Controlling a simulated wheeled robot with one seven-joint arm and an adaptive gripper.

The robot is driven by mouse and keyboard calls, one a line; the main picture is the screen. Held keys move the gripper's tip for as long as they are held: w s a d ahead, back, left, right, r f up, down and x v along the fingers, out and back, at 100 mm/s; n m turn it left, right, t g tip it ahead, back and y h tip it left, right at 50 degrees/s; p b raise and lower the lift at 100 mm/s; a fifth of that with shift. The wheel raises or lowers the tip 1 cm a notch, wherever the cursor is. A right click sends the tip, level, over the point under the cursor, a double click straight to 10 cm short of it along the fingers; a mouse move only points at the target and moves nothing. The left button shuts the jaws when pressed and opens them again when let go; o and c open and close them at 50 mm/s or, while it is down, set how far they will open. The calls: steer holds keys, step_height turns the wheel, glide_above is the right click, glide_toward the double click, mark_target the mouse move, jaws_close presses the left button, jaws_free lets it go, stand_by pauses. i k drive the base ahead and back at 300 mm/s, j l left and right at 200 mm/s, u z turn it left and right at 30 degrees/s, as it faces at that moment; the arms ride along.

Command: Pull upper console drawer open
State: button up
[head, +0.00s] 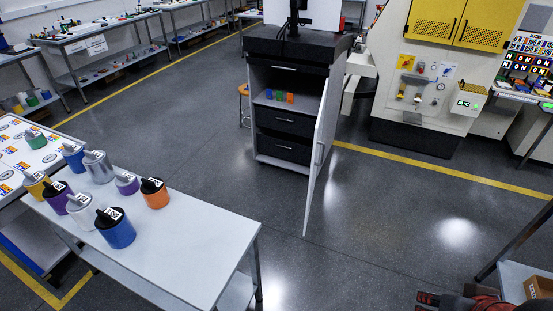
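The console (258,108) stands at the upper middle, a grey cabinet with a dark top and a screen above it. Just under the top is a dark front with a light handle (284,68). Below the open shelf are two dark drawers, the upper one (284,122) and the lower one (284,149), each with a light handle; both look closed. The console's tall door (320,145) is swung open on the right. At the bottom right edge, a dark and red part that looks like my gripper (428,299) is cut off, far from the console; its opening is unclear.
Small coloured items (280,96) lie on the console shelf. A white table (190,245) with several canisters is at the left. A yellow and white machine (425,90) stands right of the console. A table with a cardboard box (538,288) is at bottom right. The middle floor is clear.

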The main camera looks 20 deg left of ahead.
mark_target(302, 126)
steer(key=i+l+u, duration=0.4)
steer(key=l+u, duration=0.15)
steer(key=i+l+u, duration=0.15)
steer(key=l+u, duration=0.15)
steer(key=l, duration=0.15)
steer(key=i+u, duration=0.15)
steer(key=u, duration=0.75)
steer(key=i+l+u, duration=0.35)
steer(key=l, duration=0.2)
steer(key=i+l+u, duration=0.2)
steer(key=l, duration=0.15)
steer(key=i+l+u, duration=0.15)
steer(key=l, duration=0.15)
steer(key=l+u, duration=0.2)
steer(key=l, duration=0.15)
steer(key=i+l+u, duration=0.15)
steer(key=l, duration=0.25)
steer(key=i+l, duration=0.1)
steer(key=l, duration=0.45)
steer(key=i+l, duration=0.15)
steer(key=l, duration=0.35)
steer(key=i+l+u, duration=0.1)
steer(key=l, duration=0.45)
steer(key=i+l, duration=0.1)
steer(key=l, duration=0.4)
steer(key=i+l, duration=0.1)
steer(key=l, duration=0.45)
steer(key=i+l, duration=0.1)
steer(key=l, duration=0.45)
steer(key=u, duration=0.05)
